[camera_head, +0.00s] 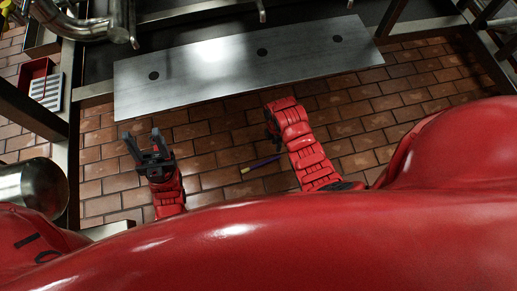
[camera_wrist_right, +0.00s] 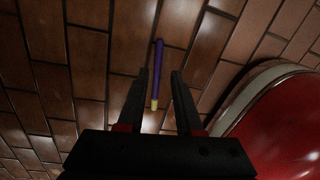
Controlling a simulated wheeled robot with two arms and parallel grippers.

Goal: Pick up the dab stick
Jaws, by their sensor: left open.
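The dab stick (camera_head: 262,163) is a thin blue-purple rod with a yellow end. It lies on the brown tile floor, between my two arms in the head view. In the right wrist view the dab stick (camera_wrist_right: 159,65) shows between and beyond the fingers, its yellow end nearer the gripper. My right gripper (camera_wrist_right: 162,76) is open, with its fingers apart on either side of the stick's line and nothing gripped. In the head view the right gripper is mostly hidden behind its red arm. My left gripper (camera_head: 142,138) is open and empty, left of the stick.
A grey metal plate (camera_head: 215,75) with several dark holes spans the area ahead of both arms. A red bin (camera_head: 37,70) and a white slatted tray (camera_head: 47,91) are at the left. Dark frame posts stand at both sides. Floor around the stick is clear.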

